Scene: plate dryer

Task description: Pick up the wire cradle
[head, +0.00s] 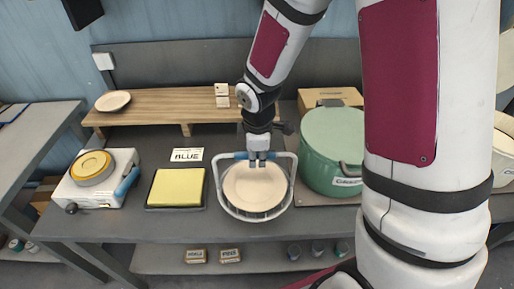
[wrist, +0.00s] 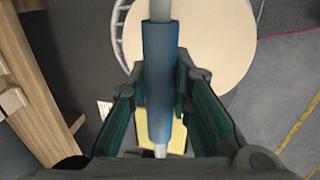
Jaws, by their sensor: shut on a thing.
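The wire cradle (head: 226,204) is a light wire basket with a blue-sleeved handle, at the middle of the grey table in the head view. A cream round plate (head: 254,187) lies in it. My gripper (head: 257,160) is above the cradle's far side, at the handle. In the wrist view my gripper (wrist: 160,95) is shut on the blue sleeve (wrist: 160,60) of the handle, which lies between the two fingers. The plate (wrist: 205,40) shows beyond the handle, with part of the wire rim (wrist: 118,30) at its left. I cannot tell whether the cradle touches the table.
A green pot (head: 332,150) stands close to the right of the cradle. A yellow pad in a dark tray (head: 177,188) lies to the left, with a white device (head: 100,180) beyond it. A wooden shelf (head: 170,104) stands behind, near a "BLUE" card (head: 187,155).

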